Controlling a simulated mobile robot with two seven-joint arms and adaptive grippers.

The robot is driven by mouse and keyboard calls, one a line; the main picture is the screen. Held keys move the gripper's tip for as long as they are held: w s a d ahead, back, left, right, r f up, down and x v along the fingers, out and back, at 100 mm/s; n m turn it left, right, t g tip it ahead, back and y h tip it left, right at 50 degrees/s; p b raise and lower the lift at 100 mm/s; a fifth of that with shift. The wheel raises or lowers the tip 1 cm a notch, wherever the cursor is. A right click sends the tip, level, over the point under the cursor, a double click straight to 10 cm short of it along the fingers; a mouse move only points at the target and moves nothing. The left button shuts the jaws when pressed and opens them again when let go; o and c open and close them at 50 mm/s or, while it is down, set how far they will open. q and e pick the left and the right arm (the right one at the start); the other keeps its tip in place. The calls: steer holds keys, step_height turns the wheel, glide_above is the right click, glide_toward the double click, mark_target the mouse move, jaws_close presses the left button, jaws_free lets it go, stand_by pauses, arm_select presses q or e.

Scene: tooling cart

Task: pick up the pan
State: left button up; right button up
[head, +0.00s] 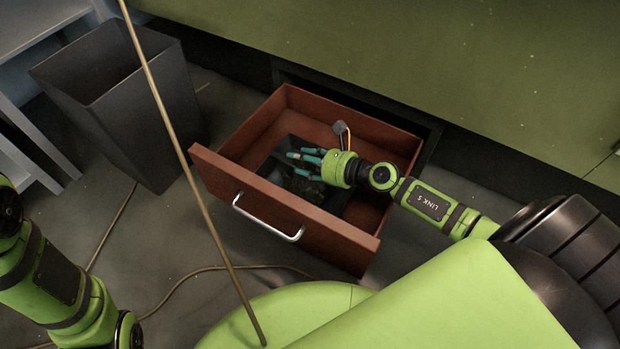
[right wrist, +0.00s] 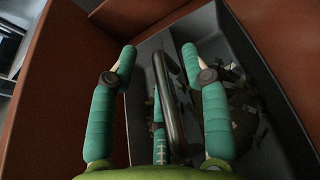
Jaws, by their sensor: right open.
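The pan (head: 305,188) is a dark, shallow tray with loose scraps in it, lying inside the open drawer. In the right wrist view the pan (right wrist: 276,132) shows with its dark bar handle (right wrist: 170,100). My right gripper (head: 300,163) is inside the drawer over the pan, partly hiding it. In the right wrist view its teal fingers (right wrist: 158,54) are spread, one on each side of the handle, with a third finger low behind it. I cannot tell whether any finger touches the handle. My left arm shows at the lower left, but its gripper is out of view.
The red-brown drawer (head: 268,204) is pulled out, with a metal handle (head: 268,221) on its front. The green cart (head: 430,60) stands above and behind it. A dark bin (head: 125,110) stands on the floor at left. A thin pole (head: 185,160) crosses the view.

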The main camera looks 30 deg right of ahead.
steer(key=shift+w+a+f, duration=0.25)
steer(key=shift+w+a, duration=0.05)
steer(key=shift+w, duration=0.15)
jaws_close()
steer(key=shift+r, duration=0.1)
steer(key=shift+r, duration=0.15)
